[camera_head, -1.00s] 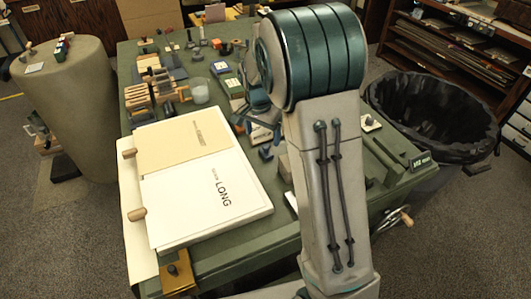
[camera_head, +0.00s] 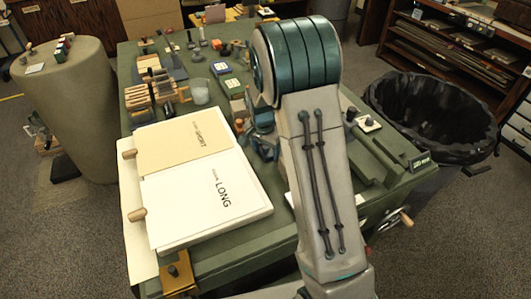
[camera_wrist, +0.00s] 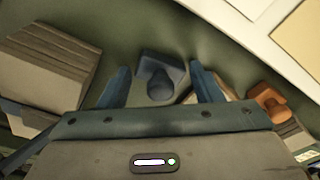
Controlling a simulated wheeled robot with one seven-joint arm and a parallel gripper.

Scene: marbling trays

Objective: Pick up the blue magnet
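The blue magnet (camera_wrist: 161,76), a dark blue block with a rounded knob, stands on the green table top in the wrist view. My gripper (camera_wrist: 158,82) is open, with one blue finger to the left of the magnet and one to the right. Gaps show between the magnet and both fingers, and nothing is held. In the head view my gripper (camera_head: 262,142) is low over the table, just right of the paper boards, and I cannot make out the magnet apart from it.
An orange-brown knobbed piece (camera_wrist: 269,99) lies right of the right finger. A grey stepped block (camera_wrist: 45,72) is at the left. The white LONG board (camera_head: 205,195) and tan SHORT board (camera_head: 183,140) lie beside my gripper in the head view.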

